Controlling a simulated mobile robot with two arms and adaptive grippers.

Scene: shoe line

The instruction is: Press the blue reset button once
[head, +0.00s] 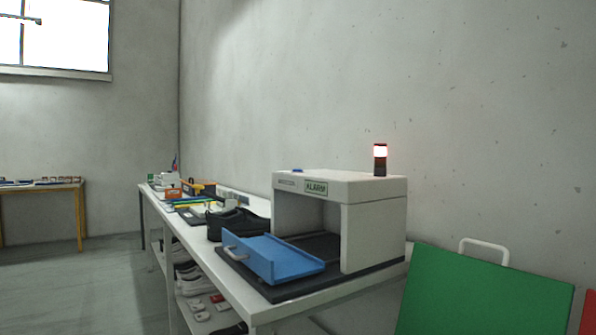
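Neither of my grippers is in the head view.
A blue tray with a handle (278,260) sits at the machine's opening. A green panel (480,293) stands at right. Floor at left is clear.

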